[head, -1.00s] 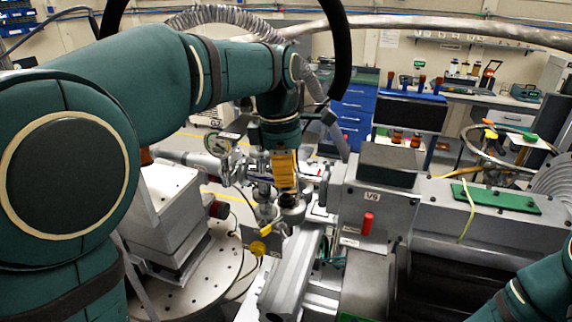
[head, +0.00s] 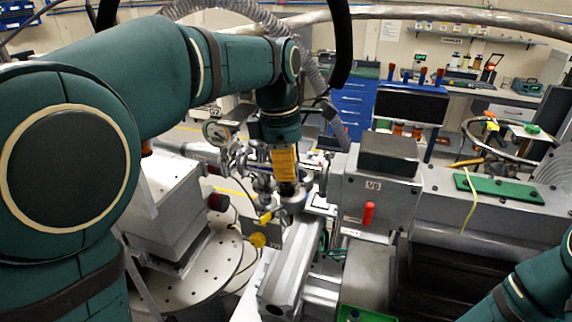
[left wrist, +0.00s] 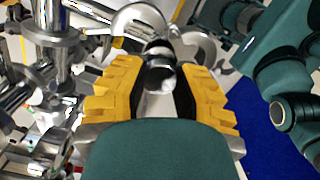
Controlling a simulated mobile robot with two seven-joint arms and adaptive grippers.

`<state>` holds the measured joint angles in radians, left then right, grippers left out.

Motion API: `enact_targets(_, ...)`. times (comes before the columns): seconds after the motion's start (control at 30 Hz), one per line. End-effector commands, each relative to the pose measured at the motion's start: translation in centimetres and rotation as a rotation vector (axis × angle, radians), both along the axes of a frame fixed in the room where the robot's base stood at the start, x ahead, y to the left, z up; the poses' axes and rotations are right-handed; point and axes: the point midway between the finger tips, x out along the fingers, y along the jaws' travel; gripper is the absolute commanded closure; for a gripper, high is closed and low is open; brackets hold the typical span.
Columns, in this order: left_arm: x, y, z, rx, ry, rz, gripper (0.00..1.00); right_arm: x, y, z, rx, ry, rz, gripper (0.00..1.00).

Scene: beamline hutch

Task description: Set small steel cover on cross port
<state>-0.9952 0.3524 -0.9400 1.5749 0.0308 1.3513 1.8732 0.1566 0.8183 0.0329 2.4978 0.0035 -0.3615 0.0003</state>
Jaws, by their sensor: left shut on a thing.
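My left gripper (head: 288,186) points down beside the steel vacuum cross and its fittings (head: 262,184), at the middle of the head view. In the left wrist view its yellow fingers (left wrist: 160,82) are shut on a small, shiny, round steel piece (left wrist: 160,76), which looks like the small steel cover. In the head view the fingers and fittings overlap, so the cover's seating cannot be made out. I cannot tell which opening is the cross port. Steel fittings (left wrist: 62,52) also fill the left of the wrist view. My right gripper is out of view.
A pressure gauge (head: 215,132) stands left of the gripper. A grey housing with a red knob (head: 368,212) is close on the right. A round perforated plate (head: 190,285) lies lower left. A grey rail (head: 292,265) runs below the gripper.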

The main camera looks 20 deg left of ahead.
Motion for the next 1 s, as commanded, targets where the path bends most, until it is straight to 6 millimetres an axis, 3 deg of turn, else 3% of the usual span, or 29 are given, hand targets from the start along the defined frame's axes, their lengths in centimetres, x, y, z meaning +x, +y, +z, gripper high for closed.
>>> enact_targets(0.97, 0.00, 0.01, -1.04, 0.000, 0.000, 0.000, 1.00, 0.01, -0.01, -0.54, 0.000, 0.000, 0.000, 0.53)
enact_targets(1.0, 0.00, 0.01, -1.03, 0.000, 0.000, 0.000, 0.60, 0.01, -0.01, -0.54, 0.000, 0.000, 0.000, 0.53)
